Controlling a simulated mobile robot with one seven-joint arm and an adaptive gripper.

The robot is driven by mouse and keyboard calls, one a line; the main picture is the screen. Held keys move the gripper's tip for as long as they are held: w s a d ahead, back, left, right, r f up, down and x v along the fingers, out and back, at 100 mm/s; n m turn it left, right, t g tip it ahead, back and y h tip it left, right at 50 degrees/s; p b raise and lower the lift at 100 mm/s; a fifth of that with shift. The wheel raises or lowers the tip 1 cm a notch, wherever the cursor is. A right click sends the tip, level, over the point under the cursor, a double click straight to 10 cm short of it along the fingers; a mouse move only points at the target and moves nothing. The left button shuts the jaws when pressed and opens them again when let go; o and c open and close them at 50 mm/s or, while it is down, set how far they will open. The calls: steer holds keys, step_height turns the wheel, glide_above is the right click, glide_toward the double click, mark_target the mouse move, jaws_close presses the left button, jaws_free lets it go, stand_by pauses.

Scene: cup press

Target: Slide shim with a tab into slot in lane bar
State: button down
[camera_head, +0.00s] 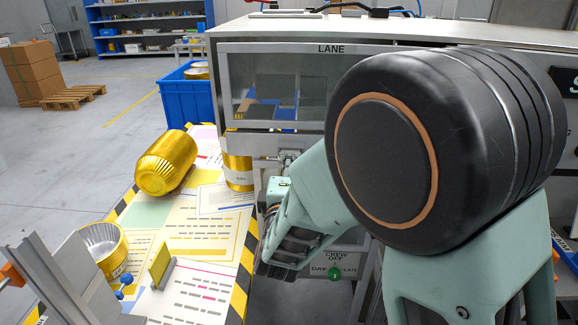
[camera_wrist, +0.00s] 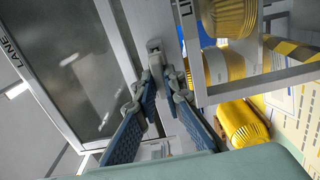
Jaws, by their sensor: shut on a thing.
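My gripper (camera_wrist: 158,85) reaches to the machine front below the LANE window, its blue-padded fingers closing around a small grey piece (camera_wrist: 155,48). I cannot tell whether this piece is the shim or its tab, or a fitting on the machine. In the head view a grey metal fitting (camera_head: 287,158) shows at the machine front, just beyond my gripper; my arm hides part of that area. A slot in a lane bar cannot be made out. A small yellow plate (camera_head: 160,264) stands upright in a grey holder on the table at the lower left.
An open gold tin (camera_head: 104,248) stands nearer. Another gold can (camera_head: 238,170) stands beside the machine. A blue crate (camera_head: 185,100) is behind.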

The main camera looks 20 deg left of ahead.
steer(key=shift+x, duration=0.95)
steer(key=c, duration=2)
jaws_free()
steer(key=shift+o, duration=0.2)
steer(key=v, duration=1.2)
